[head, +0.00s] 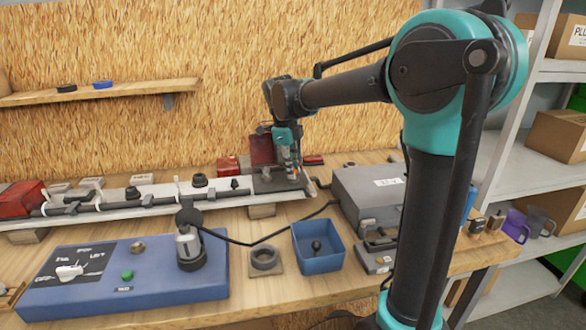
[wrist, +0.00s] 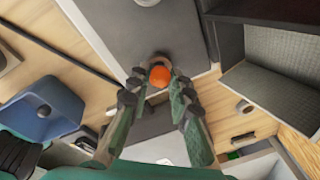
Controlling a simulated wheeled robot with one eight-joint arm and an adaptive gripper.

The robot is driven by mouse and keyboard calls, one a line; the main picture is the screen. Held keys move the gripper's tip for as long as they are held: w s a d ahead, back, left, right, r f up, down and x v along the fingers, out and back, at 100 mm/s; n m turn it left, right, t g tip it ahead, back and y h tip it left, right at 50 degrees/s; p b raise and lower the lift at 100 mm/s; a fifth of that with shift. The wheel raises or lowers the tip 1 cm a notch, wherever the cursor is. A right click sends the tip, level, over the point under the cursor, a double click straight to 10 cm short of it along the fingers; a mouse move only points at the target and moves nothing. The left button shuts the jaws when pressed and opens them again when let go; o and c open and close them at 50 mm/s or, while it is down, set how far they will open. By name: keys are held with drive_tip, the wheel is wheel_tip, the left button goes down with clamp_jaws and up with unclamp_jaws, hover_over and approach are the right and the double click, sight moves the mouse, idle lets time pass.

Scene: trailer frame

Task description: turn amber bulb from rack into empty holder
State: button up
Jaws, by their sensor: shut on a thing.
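The amber bulb (wrist: 160,76) shows as a round orange dome in the wrist view, between the fingertips of my gripper (wrist: 155,88). The gripper is closed on it. A brownish ring (wrist: 161,59), likely the holder, shows just behind the bulb against a grey surface. The bulb overlaps it, and I cannot tell how far the bulb is seated. In the head view my gripper (head: 300,178) points down at the right end of the long trailer frame (head: 240,199). The bulb is barely visible there. I cannot make out the rack for certain.
A grey case (head: 370,190) with a label stands right of the gripper. In front are a blue bin (head: 318,263), a ring on a square base (head: 264,260) and a blue test box (head: 110,285) with a cable. Red lamp parts (head: 261,150) stand close behind the gripper.

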idle(0.3)
drive_tip(key=o, duration=0.8)
drive_tip(key=shift+o, duration=0.2)
drive_tip(key=o, duration=0.4)
drive_tip(key=shift+r, duration=0.1)
drive_tip(key=shift+r, duration=3.4)
